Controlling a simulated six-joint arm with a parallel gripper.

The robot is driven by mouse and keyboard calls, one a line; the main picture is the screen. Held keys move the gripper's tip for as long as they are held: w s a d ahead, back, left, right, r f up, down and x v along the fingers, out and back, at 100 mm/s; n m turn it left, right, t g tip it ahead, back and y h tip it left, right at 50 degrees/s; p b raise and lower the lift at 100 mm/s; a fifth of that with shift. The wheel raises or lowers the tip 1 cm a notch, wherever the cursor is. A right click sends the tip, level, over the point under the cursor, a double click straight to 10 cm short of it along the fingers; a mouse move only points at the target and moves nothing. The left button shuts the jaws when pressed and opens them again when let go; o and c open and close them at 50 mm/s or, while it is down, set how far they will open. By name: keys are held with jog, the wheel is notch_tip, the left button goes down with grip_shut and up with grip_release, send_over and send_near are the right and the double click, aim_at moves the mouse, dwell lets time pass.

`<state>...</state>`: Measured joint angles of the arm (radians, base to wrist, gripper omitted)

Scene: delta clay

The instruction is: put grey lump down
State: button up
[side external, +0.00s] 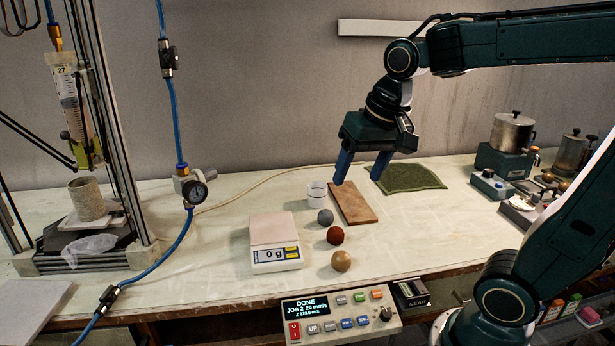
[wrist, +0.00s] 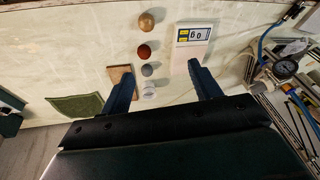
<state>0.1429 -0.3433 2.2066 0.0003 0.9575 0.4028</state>
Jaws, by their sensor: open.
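The grey lump (side external: 325,217) is a small ball resting on the table, just in front of a white cup (side external: 317,194). It also shows in the wrist view (wrist: 147,70), between the red-brown ball and the cup. My gripper (side external: 358,181) is open and empty, raised above the back of the table over the wooden board. In the wrist view my gripper (wrist: 162,77) has its two fingers wide apart, with nothing touching them. The lump is apart from the fingers.
A red-brown ball (side external: 335,235) and a tan ball (side external: 341,260) lie in front of the grey lump. A scale (side external: 274,255) reading 0 g stands to the left with an empty plate. A wooden board (side external: 354,203) and green cloth (side external: 405,178) lie to the right.

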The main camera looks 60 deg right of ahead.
jog(key=s+a+f+n+t, duration=0.1)
jog(key=s+a+n, duration=0.3)
jog(key=s, duration=0.5)
jog(key=shift+s+f+n+t+y, duration=0.25)
jog(key=shift+f+n+t, duration=0.2)
jog(key=shift+n, duration=0.65)
